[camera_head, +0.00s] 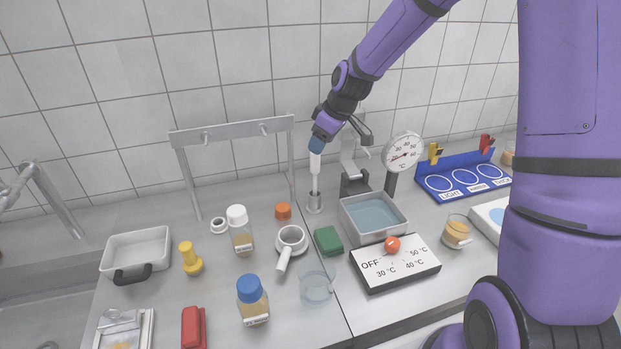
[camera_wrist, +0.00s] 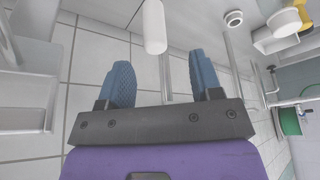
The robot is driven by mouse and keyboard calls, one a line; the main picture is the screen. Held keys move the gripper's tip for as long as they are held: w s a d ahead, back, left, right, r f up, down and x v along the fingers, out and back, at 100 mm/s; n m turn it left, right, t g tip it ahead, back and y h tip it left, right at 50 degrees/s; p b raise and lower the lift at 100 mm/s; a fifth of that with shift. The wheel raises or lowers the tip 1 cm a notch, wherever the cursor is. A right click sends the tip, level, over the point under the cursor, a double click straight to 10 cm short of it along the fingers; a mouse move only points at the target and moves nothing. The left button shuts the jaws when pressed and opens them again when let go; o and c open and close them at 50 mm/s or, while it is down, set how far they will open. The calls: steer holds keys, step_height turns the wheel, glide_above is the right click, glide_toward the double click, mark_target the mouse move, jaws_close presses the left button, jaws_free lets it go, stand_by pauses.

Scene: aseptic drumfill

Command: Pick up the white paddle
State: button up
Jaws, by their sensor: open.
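The white paddle (camera_head: 315,165) stands upright, its lower end in a small grey metal holder (camera_head: 314,203) near the back of the counter. My gripper (camera_head: 317,147) is right at the paddle's upper end, pointing down. In the wrist view, the paddle's rounded white end (camera_wrist: 154,30) lies just ahead of the two blue fingertips, between their lines. My gripper (camera_wrist: 160,62) is open there, with a clear gap between the fingers and nothing held. Whether either finger touches the paddle cannot be told.
A metal rack (camera_head: 232,130) stands left of the paddle. A grey stand (camera_head: 353,178), a dial thermometer (camera_head: 402,152) and a water bath (camera_head: 372,216) are close on the right.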

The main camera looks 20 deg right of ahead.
mark_target(313, 160)
steer(key=shift+d+x, duration=0.2)
steer(key=shift+x, duration=3.75)
steer(key=shift+w, duration=0.2)
steer(key=c, duration=1)
